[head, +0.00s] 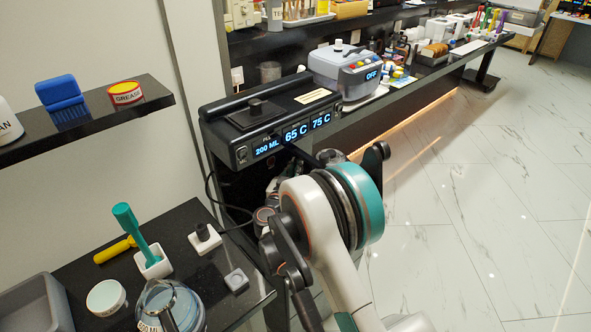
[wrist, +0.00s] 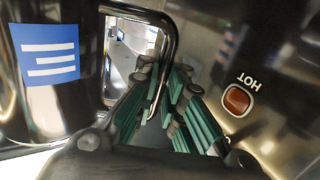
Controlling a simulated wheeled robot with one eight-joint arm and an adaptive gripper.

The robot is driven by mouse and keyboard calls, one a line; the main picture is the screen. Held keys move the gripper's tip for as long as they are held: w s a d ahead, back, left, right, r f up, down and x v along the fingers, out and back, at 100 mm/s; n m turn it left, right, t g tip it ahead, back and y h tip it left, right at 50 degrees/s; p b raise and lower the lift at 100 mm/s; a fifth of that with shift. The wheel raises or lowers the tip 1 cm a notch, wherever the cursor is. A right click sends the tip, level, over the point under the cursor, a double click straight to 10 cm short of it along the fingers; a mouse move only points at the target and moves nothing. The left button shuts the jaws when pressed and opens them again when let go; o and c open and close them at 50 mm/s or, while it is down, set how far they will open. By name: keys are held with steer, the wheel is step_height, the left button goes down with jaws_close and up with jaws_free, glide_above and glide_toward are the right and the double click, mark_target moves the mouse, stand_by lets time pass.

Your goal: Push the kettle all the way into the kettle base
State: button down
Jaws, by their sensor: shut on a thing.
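In the wrist view a dark, glossy body with a blue label (wrist: 48,52), which looks like the kettle, fills the left side. My gripper (wrist: 165,72) is shut on this handle, with green-padded fingers on both sides. A dark, glossy panel with an orange-red button marked HOT (wrist: 237,100) is on the right; I cannot tell for certain if it is the kettle base. In the head view a black dispenser (head: 268,105) shows 200 ML, 65 C and 75 C. My arm hides the kettle and gripper there.
A dark side table (head: 190,225) at lower left holds a teal-handled tool (head: 135,228), a glass jug (head: 165,305) and small items. A wall shelf (head: 90,123) is above it. An appliance reading OFF (head: 345,72) stands right of the dispenser. The marble floor (head: 480,200) is clear at right.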

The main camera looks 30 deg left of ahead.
steer(key=shift+r, duration=0.6)
steer(key=shift+f, duration=0.75)
stand_by(1.4)
steer(key=c, duration=1.6)
jaws_free()
steer(key=shift+c, duration=0.2)
